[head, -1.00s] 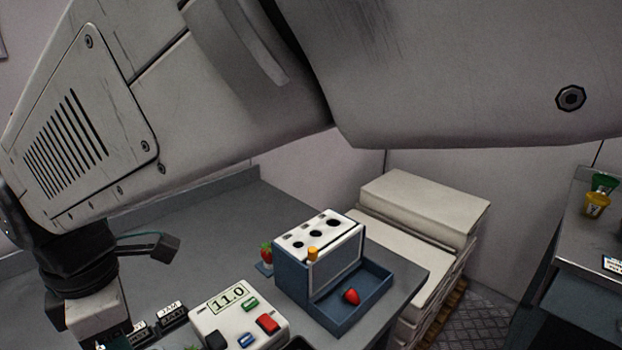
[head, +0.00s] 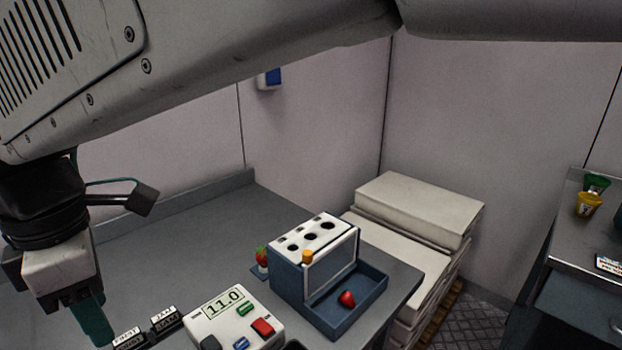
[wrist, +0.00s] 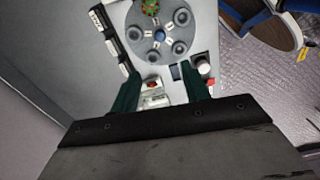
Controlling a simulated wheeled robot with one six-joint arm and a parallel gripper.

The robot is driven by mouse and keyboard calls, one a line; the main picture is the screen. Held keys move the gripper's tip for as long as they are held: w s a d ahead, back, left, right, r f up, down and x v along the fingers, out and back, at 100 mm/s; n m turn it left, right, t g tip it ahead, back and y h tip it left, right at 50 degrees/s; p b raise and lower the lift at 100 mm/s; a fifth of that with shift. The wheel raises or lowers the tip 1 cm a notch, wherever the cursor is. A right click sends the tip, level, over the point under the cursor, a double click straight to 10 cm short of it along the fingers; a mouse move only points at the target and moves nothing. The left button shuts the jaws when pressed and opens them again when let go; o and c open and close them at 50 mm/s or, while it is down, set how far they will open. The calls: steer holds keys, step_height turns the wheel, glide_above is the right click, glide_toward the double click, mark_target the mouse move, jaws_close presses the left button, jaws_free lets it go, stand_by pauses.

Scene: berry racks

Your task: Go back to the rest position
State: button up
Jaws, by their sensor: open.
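My gripper (head: 95,325) is at the lower left of the head view, pointing down over the grey bench, with its teal fingers partly in view. In the wrist view both teal fingers (wrist: 160,88) stand wide apart with nothing held between them. A grey round plate with several round cups (wrist: 160,38) lies beyond the fingertips there. A green and red item (wrist: 150,7) is at its far edge.
A blue rack with a white holed top (head: 317,238) has a red berry (head: 347,299) in its tray. A white device reading 11.0 (head: 225,318) and small labelled blocks (head: 165,319) are near my gripper. Stacked pale slabs (head: 420,210) stand beyond the bench.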

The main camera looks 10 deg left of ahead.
steer(key=w+d+f+m, duration=0.1)
steer(key=w+d+m, duration=0.3)
steer(key=d+m, duration=0.7)
steer(key=w+d+f+m, duration=0.1)
steer(key=w+d+m, duration=0.3)
steer(key=d, duration=1.2)
steer(key=s+d+m, duration=0.2)
steer(key=d+m, duration=0.4)
steer(key=d, duration=0.7)
steer(key=s+d+f+m+t, duration=0.1)
steer(key=d+m, duration=0.5)
steer(key=d, duration=0.8)
steer(key=shift+s+m, duration=0.3)
steer(key=shift+s, duration=0.6)
